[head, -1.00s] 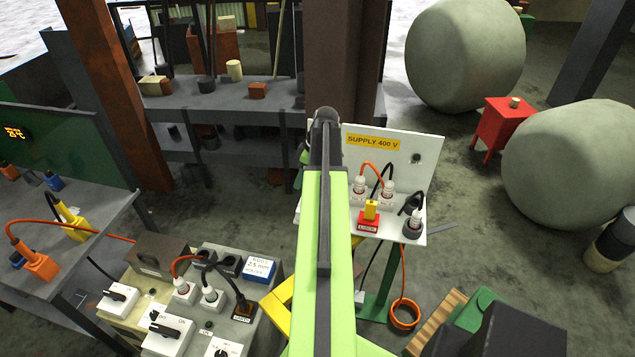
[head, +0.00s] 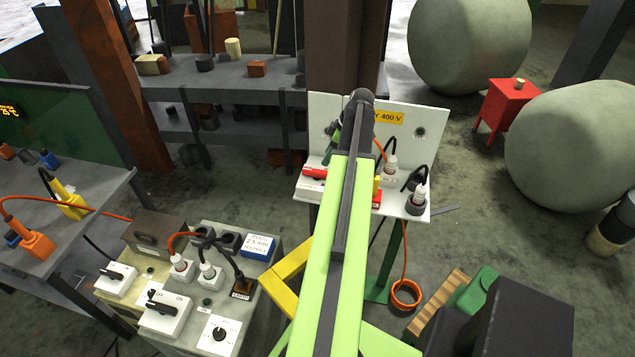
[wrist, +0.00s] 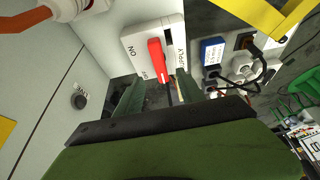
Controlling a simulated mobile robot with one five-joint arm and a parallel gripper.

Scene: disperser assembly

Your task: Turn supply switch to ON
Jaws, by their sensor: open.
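The supply switch is a white box with ON, OFF and SUPPLY lettering and a red lever (wrist: 156,60) in the wrist view. In the head view the red lever (head: 314,173) shows at the left of the white supply panel (head: 432,135), beside my arm. My gripper (wrist: 160,98) is open, its two green fingers pointing at the switch. The lever appears ahead of the gap between the fingers; contact cannot be told. In the head view my gripper (head: 333,143) is largely hidden behind my arm. The lever's end lies near the OFF lettering, which is partly covered.
White plugs with cables (head: 390,166) stand on the panel's shelf, right of my arm. A grey control box (head: 240,285) with switches and plugs stands at lower left. Open floor lies right of the panel.

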